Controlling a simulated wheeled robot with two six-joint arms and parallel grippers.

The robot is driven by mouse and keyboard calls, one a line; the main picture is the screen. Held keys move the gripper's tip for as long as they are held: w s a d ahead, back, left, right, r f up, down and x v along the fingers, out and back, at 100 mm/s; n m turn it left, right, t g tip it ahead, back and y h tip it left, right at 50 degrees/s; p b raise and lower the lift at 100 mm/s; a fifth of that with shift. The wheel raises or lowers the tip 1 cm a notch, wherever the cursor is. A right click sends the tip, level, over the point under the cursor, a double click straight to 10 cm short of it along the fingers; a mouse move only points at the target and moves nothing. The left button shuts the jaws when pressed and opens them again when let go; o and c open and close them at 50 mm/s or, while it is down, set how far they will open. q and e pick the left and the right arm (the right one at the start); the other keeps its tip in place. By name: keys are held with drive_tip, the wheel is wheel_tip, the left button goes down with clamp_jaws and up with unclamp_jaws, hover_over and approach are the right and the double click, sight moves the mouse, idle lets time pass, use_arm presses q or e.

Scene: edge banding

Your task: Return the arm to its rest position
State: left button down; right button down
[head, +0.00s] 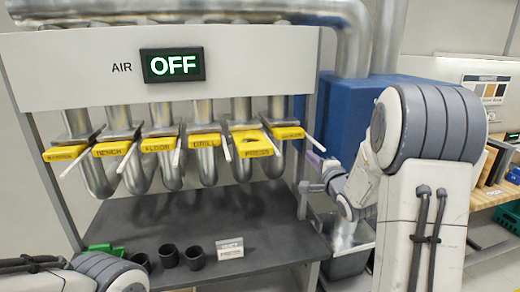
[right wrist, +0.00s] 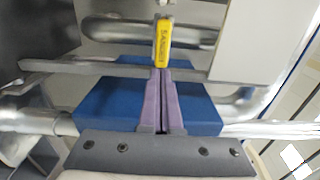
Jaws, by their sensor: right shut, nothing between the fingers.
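My right arm stands at the right of the head view, bent toward the pipe rack. Its gripper (head: 314,158) is just right of the rack's edge, below the rightmost yellow label. In the right wrist view the purple fingers (right wrist: 161,75) are pressed together and empty. A yellow tag (right wrist: 163,44) shows just beyond their tips; I cannot tell whether they touch it. My left arm shows only as a grey link at the lower left of the head view; its gripper is out of frame.
The rack carries a white panel (head: 60,75) with an OFF display (head: 173,65), and several pipes with yellow labels and levers. Black cups (head: 168,256) and a small card (head: 229,249) stand on the grey shelf (head: 270,220). A blue box (head: 345,105) is behind; a bin (head: 347,262) stands below.

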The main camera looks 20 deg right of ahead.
drive_tip(key=s+a+f+n+g+y, duration=0.1)
drive_tip(key=s+a+f+n+g, duration=0.25)
drive_tip(key=a, duration=0.45)
drive_tip(key=s+a+f+n+g+y, duration=0.1)
drive_tip(key=s+a+f+n+g, duration=0.15)
drive_tip(key=a+n, duration=0.4)
drive_tip(key=s+a+f+n+g+y, duration=0.1)
drive_tip(key=s+a+f+n+g, duration=0.2)
drive_tip(key=a, duration=0.7)
drive_tip(key=s+a+f+n+g, duration=0.1)
drive_tip(key=s+a+n+g, duration=0.1)
drive_tip(key=s, duration=0.7)
drive_tip(key=s+a+f+n+g, duration=0.1)
drive_tip(key=s+a+n+g, duration=0.2)
drive_tip(key=s+n, duration=0.4)
drive_tip(key=s+a+f+n+g, duration=0.1)
drive_tip(key=s+n+g, duration=0.3)
drive_tip(key=s, duration=0.8)
drive_tip(key=shift+a+f+n, duration=0.25)
drive_tip(key=shift+a+n, duration=0.05)
drive_tip(key=shift+a, duration=0.6)
drive_tip(key=shift+w, duration=0.1)
